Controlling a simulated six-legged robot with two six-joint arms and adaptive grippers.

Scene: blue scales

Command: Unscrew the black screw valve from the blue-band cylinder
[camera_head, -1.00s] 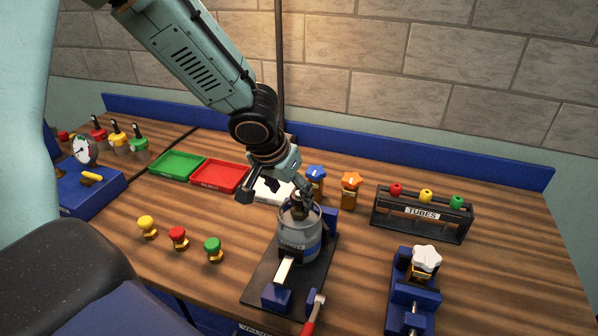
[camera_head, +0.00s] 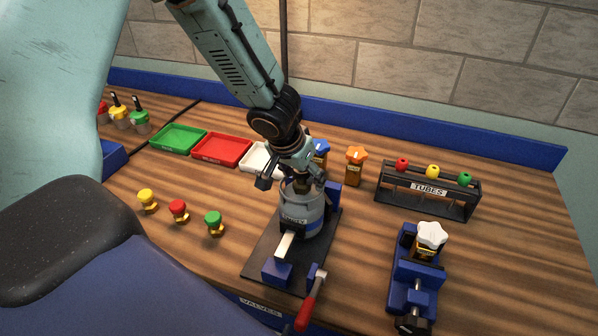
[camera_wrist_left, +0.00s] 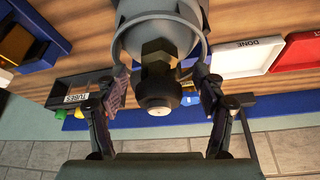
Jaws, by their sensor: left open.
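The grey cylinder (camera_head: 299,212) with a blue band stands upright in a clamp on a dark base plate (camera_head: 262,245). Its top also shows in the left wrist view (camera_wrist_left: 150,35), with a curved grey guard around it. The black screw valve (camera_wrist_left: 158,92) sticks out of the cylinder in the left wrist view; in the head view my gripper mostly hides it. My left gripper (camera_head: 290,182) is open at the cylinder's top. In the left wrist view its fingers (camera_wrist_left: 163,88) stand on either side of the valve, with gaps between. My right gripper is not in view.
A red-handled lever (camera_head: 311,300) stands at the base's front. A blue vise (camera_head: 405,280) holds a white-topped valve to the right. A tube rack (camera_head: 428,203) and an orange-topped valve (camera_head: 355,163) stand behind. Loose valves (camera_head: 178,211) and coloured trays (camera_head: 222,150) lie left.

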